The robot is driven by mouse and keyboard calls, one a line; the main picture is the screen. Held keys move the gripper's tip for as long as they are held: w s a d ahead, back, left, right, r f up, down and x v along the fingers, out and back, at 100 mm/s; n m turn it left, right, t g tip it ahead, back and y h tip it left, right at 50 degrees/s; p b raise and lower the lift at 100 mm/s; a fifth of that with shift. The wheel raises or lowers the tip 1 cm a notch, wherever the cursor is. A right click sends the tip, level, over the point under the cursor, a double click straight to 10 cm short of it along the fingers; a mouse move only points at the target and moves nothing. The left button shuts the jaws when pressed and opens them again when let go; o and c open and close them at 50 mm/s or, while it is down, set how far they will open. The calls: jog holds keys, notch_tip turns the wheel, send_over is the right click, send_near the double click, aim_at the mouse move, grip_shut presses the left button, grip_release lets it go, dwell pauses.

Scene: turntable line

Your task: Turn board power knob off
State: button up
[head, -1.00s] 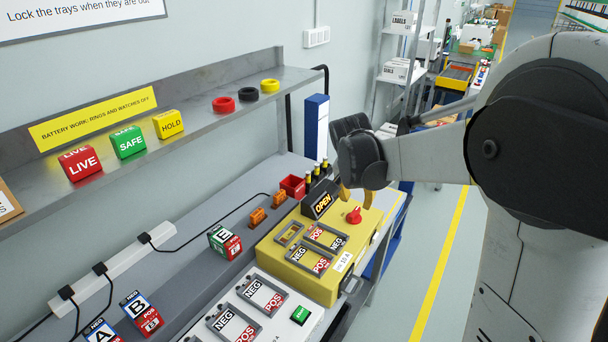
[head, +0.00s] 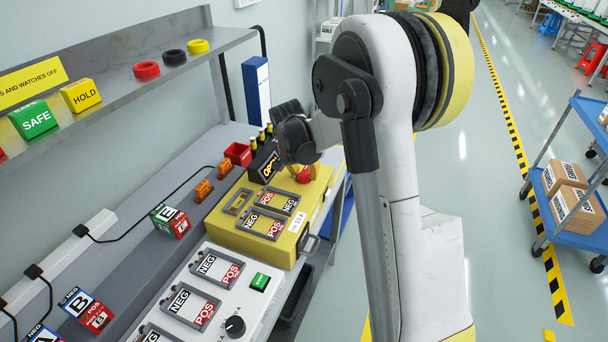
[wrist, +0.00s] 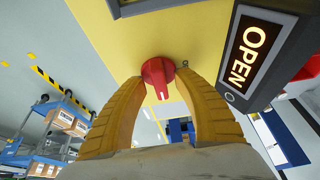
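The red knob (head: 304,175) sits on top of the yellow box (head: 250,243), near its far right corner. My gripper (head: 304,169) is over the knob, pointing down, with one yellow finger on each side of it. In the wrist view the knob (wrist: 158,72) lies between the fingertips of my gripper (wrist: 159,82). Yellow surface shows between the fingers and the knob's narrow handle, so the fingers look open around it; contact at the tips is unclear. A display (wrist: 247,52) beside the knob reads OPEN, and my gripper partly covers it (head: 267,167) in the head view.
A white board (head: 215,250) with NEG/POS bays and a black knob (head: 235,326) lies in front of the yellow box. A red bin (head: 238,153) and orange pieces stand behind left. A shelf (head: 120,85) runs above the bench. A blue cart (head: 575,190) stands right.

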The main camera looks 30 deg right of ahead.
jog(key=shift+c, duration=0.4)
grip_shut()
jog(key=shift+n, duration=0.3)
jog(key=n+t+y+p, duration=0.1)
jog(key=n, duration=0.2)
jog(key=shift+n, duration=0.4)
jog(key=n+y, duration=0.2)
jog(key=n, duration=0.2)
jog(key=shift+n+t, duration=0.3)
jog(key=shift+t, duration=0.1)
jog(key=n+y, duration=0.1)
jog(key=n, duration=0.3)
jog(key=shift+y+p, duration=0.4)
jog(key=n+g+y, duration=0.1)
jog(key=n, duration=0.3)
jog(key=shift+n, duration=0.3)
jog(key=shift+n+y, duration=0.3)
